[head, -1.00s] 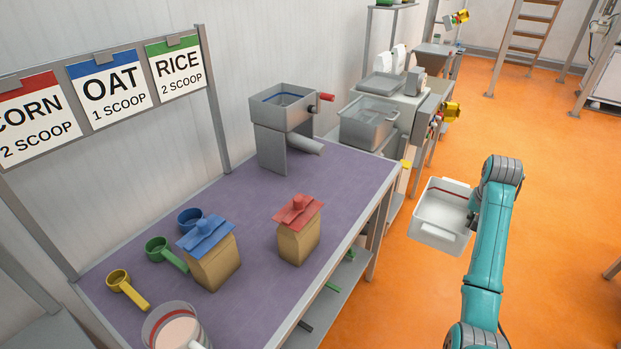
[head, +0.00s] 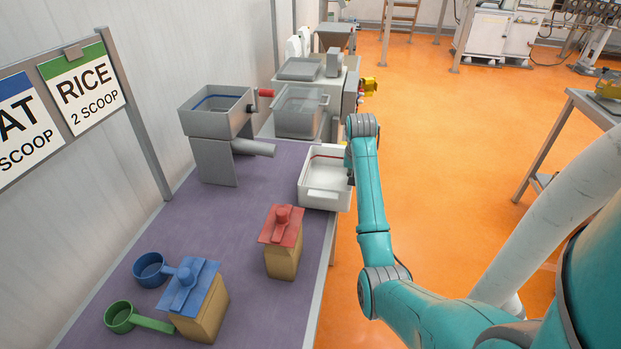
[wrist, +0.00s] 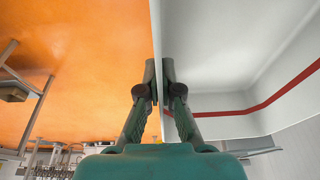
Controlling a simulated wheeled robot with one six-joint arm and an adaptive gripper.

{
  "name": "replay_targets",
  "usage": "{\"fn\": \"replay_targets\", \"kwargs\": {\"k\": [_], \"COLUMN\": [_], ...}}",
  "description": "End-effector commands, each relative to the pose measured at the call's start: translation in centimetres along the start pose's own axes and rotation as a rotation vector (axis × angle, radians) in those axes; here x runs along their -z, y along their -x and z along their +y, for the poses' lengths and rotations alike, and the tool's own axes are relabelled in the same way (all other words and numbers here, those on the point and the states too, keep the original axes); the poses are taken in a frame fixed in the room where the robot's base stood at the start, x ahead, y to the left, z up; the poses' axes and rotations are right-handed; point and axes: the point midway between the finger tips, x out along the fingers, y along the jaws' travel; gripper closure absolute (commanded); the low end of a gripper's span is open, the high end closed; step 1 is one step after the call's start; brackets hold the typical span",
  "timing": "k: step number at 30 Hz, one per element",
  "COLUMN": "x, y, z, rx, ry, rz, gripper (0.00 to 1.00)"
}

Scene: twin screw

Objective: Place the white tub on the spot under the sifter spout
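The white tub (head: 326,182) with a red line inside is at the right edge of the purple bench, upright. My gripper (wrist: 160,92) is shut on the tub's wall, one finger inside and one outside; the tub's wall (wrist: 215,60) fills the right of the wrist view. In the head view my arm's end hides the fingers. The grey sifter (head: 216,112) stands at the back of the bench, with its spout (head: 254,147) pointing right, toward the tub. The bench top below the spout is bare. Whether the tub touches the bench I cannot tell.
The purple bench (head: 190,235) has free room between sifter and bags. A bag with a red clip (head: 283,258) stands in front of the tub. A blue-clipped bag (head: 205,312), blue scoop (head: 150,269) and green scoop (head: 120,316) are nearer. A clear bin (head: 300,110) stands behind the tub.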

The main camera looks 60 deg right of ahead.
Motion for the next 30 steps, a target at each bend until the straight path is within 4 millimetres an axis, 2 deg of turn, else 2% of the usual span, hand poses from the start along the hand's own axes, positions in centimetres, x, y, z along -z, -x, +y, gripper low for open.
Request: {"fn": "replay_targets", "kwargs": {"k": [1,3,9,19,25,27,30], "x": [0.1,0.1,0.1,0.1,0.0,-0.2,-0.3], "y": [0.1,0.1,0.0,-0.1,-0.1,-1.2,-1.6], "z": [-1.4,-3.0,-6.8,-9.0,-12.2,-11.9,-11.9], "rx": [0.001,0.001,0.001,0.0,0.0,-0.001,0.0], "ry": [0.004,0.004,0.001,0.0,0.003,-0.001,-0.001], "rz": [0.002,0.003,0.002,0.003,0.002,0.0,0.002], "gripper": [1.0,1.0,1.0,1.0,1.0,1.0,1.0]}}
